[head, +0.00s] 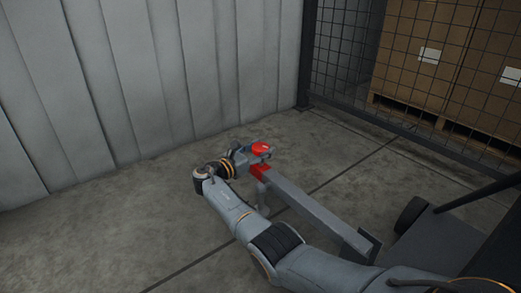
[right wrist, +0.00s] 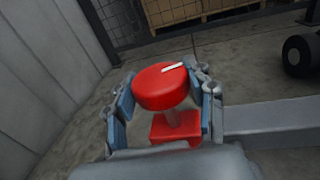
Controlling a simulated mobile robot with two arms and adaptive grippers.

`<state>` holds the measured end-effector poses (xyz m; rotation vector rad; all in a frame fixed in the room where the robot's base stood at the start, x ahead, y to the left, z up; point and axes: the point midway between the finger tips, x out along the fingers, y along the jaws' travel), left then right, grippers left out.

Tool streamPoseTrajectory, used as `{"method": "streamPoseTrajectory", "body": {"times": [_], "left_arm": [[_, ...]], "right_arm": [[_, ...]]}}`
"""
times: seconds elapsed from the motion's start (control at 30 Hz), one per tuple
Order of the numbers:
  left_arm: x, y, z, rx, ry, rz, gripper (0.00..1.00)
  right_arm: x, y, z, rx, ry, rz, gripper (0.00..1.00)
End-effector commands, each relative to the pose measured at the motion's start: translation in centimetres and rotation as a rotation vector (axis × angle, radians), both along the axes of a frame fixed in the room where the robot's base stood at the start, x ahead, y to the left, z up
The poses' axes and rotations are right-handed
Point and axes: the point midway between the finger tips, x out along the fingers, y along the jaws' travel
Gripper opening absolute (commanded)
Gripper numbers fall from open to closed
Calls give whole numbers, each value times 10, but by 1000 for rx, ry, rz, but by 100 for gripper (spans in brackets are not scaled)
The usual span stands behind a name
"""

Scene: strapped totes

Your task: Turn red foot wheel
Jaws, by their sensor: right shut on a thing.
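The red foot wheel (head: 261,147) is a round red knob with a white mark on its top. It stands on a short grey stem above a red block (head: 260,171) at the end of a grey beam (head: 315,211). In the right wrist view the red wheel (right wrist: 161,86) sits between the blue-padded fingers of my right gripper (right wrist: 165,100). The right gripper (head: 250,154) is shut on the wheel from its sides. The white mark points toward the upper right in that view. My left gripper is not in view.
A padded grey wall (head: 150,80) stands at the left and back. A mesh fence (head: 340,55) with cardboard boxes (head: 430,55) on a pallet behind it is at the right. A dark wheel (head: 411,215) stands right of the beam. The concrete floor around the beam's left side is clear.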

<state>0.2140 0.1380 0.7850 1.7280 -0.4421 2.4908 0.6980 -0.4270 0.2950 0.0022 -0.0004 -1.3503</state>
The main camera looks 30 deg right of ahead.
Motion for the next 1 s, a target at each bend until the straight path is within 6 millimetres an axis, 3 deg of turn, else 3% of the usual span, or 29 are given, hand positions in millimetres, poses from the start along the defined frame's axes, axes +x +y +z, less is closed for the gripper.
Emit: {"method": "streamPoseTrajectory", "body": {"times": [0.03, 0.13, 0.17, 0.57, 1.0], "left_arm": [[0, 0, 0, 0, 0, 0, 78], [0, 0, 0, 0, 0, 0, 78], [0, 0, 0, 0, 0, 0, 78], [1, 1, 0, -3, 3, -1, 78], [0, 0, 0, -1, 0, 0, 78]], "right_arm": [[0, -1, 0, 1, -2, -2, 56], [0, -1, 0, 1, -1, -1, 77], [0, -1, 0, 1, -1, -1, 78], [-1, 6, -1, 1, 0, 1, 78], [-20, 88, -1, 3, 0, 2, 78]]}}
